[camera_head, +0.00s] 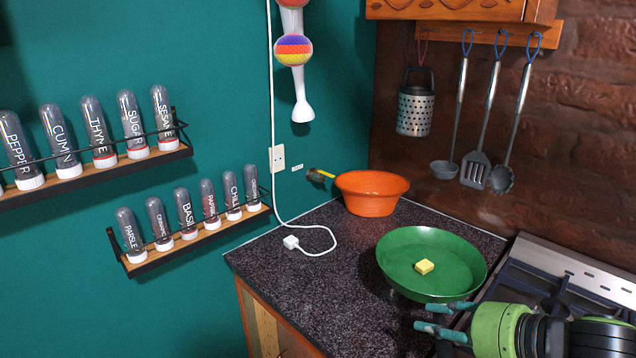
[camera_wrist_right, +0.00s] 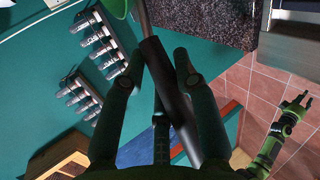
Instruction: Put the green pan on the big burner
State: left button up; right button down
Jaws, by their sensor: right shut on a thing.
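The stove (camera_head: 580,275) is at the right edge, partly hidden by my right arm; I cannot make out the big burner. My left gripper (camera_wrist_right: 292,106) shows small in the wrist view, apparently open and empty.
An orange bowl (camera_head: 371,196) stands on the counter (camera_head: 340,280) behind the pan. A white plug and cable (camera_head: 291,243) lie to the left. Utensils (camera_head: 476,167) and a grater (camera_head: 414,110) hang on the brick wall. Spice racks (camera_head: 190,237) are on the teal wall.

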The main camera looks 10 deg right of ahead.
jog(key=s+a+f+n+g+y, duration=0.2)
jog(key=s+a+f+n+y, duration=0.1)
jog(key=a+n, duration=0.1)
jog(key=shift+s+a+f+g, duration=0.3)
jog(key=shift+s+a, duration=0.1)
jog(key=shift+a, duration=0.15)
jog(key=shift+w+r, duration=0.1)
jog(key=shift+r, duration=0.1)
jog(key=shift+d+f, duration=0.1)
jog(key=shift+f, duration=0.1)
dwell(0.8)
jog(key=shift+r, duration=0.1)
dwell(0.3)
